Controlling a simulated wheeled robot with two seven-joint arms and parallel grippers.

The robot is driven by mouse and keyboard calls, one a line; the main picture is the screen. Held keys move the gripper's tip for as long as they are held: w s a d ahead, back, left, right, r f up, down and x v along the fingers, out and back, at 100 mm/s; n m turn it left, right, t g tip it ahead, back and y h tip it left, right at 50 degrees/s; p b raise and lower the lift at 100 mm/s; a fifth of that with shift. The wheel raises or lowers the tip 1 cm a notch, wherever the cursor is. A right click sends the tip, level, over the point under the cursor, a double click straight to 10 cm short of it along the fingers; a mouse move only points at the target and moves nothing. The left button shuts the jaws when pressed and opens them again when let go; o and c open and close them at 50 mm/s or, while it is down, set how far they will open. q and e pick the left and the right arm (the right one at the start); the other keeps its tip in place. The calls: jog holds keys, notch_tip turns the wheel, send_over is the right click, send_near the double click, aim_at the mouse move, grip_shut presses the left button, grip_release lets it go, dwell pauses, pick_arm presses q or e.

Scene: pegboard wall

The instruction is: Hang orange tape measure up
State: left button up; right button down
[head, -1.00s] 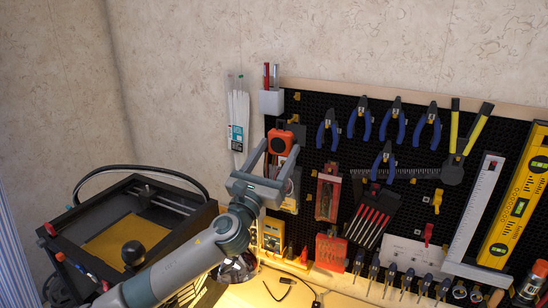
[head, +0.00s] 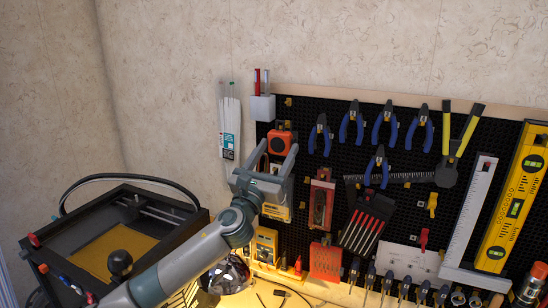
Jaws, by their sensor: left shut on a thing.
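The orange tape measure (head: 279,142) is at the upper left of the pegboard, just below the white pen holder. My left gripper (head: 279,147) is shut on it, with one grey finger on each side of its lower part. The tape measure is upright and close in front of the black pegboard (head: 335,101). Whether it touches the board or a hook cannot be told; its back is hidden. My right gripper is not in view.
Yellow-cased tools (head: 276,212) hang just below the gripper. Blue-handled pliers (head: 320,136) hang to the right. A white pen holder (head: 262,107) and a pack of cable ties (head: 230,128) are close by. A black-framed machine (head: 170,239) stands at the lower left.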

pick_arm(q)
jog(key=shift+w+d+b, duration=0.2)
jog(key=shift+w+b, duration=0.15)
jog(key=shift+w, duration=0.15)
jog(key=shift+w+d+b, duration=0.2)
jog(key=shift+w+b, duration=0.1)
jog(key=shift+w, duration=0.2)
jog(key=shift+w+d+f+b, duration=0.15)
jog(key=shift+w+f+b, duration=0.15)
jog(key=shift+f, duration=0.2)
jog(key=o, duration=1.3)
jog(key=shift+s, duration=0.1)
jog(key=shift+f, duration=0.15)
